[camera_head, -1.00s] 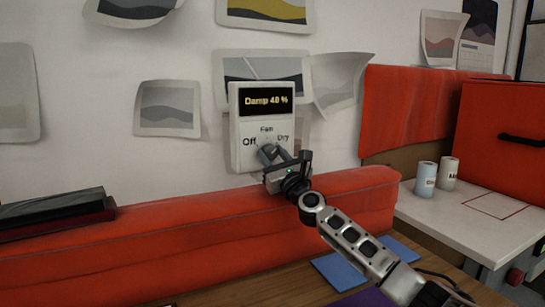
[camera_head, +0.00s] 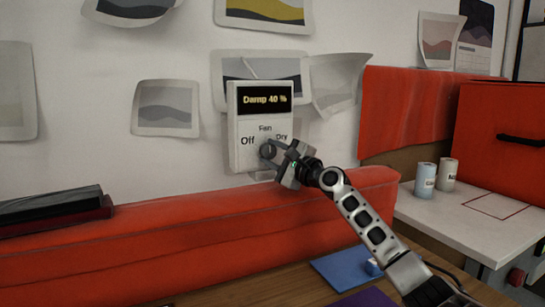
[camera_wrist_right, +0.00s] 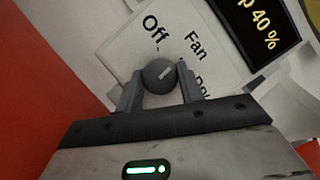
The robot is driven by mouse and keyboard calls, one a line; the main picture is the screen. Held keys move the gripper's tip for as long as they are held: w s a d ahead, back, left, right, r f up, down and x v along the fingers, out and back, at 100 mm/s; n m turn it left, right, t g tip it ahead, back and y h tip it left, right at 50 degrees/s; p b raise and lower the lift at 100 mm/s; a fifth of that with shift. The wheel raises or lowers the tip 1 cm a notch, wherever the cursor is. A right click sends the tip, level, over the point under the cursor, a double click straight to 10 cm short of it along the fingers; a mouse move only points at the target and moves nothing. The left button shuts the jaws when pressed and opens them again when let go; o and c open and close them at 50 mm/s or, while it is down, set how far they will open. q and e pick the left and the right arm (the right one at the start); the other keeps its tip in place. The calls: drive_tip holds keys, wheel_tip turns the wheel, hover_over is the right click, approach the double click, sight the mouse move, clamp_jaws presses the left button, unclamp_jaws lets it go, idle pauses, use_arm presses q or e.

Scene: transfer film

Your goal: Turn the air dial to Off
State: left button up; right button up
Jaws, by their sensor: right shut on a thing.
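The air dial is a round dark grey knob (camera_head: 268,151) low on a white wall panel (camera_head: 243,125). In the right wrist view the knob (camera_wrist_right: 158,77) has a pale mark pointing roughly toward the word Fan. Off is printed to its left, Fan above it and Dry to its right. The display (camera_head: 264,98) above reads "Damp 40 %". My right gripper (camera_head: 277,155) is at the panel, its fingers (camera_wrist_right: 159,86) shut on opposite sides of the knob. My left gripper is not in view.
A red padded ledge (camera_head: 190,225) runs below the panel. Loose paper prints (camera_head: 165,108) hang around it. A white table (camera_head: 465,225) with two small canisters (camera_head: 425,180) and a red case (camera_head: 500,130) stand at right. A blue sheet (camera_head: 340,268) lies on the wood below.

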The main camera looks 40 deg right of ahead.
drive_tip(key=n+g, duration=0.1)
drive_tip(key=n, duration=0.1)
drive_tip(key=n+p, duration=0.1)
drive_tip(key=n, duration=0.2)
drive_tip(key=shift+r+g+y+p, duration=0.2)
drive_tip(key=shift+g+y+p, duration=0.1)
drive_tip(key=shift+g, duration=0.1)
drive_tip(key=shift+n+g+p, duration=0.3)
drive_tip(key=shift+n+p, duration=0.3)
drive_tip(key=shift+n, duration=0.2)
drive_tip(key=shift+n+g+p, duration=0.6)
drive_tip(key=shift+n+p, duration=0.45)
drive_tip(key=shift+n, duration=0.15)
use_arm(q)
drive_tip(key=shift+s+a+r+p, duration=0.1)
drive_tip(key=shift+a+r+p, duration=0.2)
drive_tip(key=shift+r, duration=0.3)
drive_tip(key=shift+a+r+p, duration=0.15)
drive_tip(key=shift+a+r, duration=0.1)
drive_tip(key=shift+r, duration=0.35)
use_arm(e)
drive_tip(key=shift+n+h, duration=0.4)
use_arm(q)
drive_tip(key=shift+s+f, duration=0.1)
use_arm(e)
drive_tip(key=shift+f, duration=0.1)
drive_tip(key=o, duration=1)
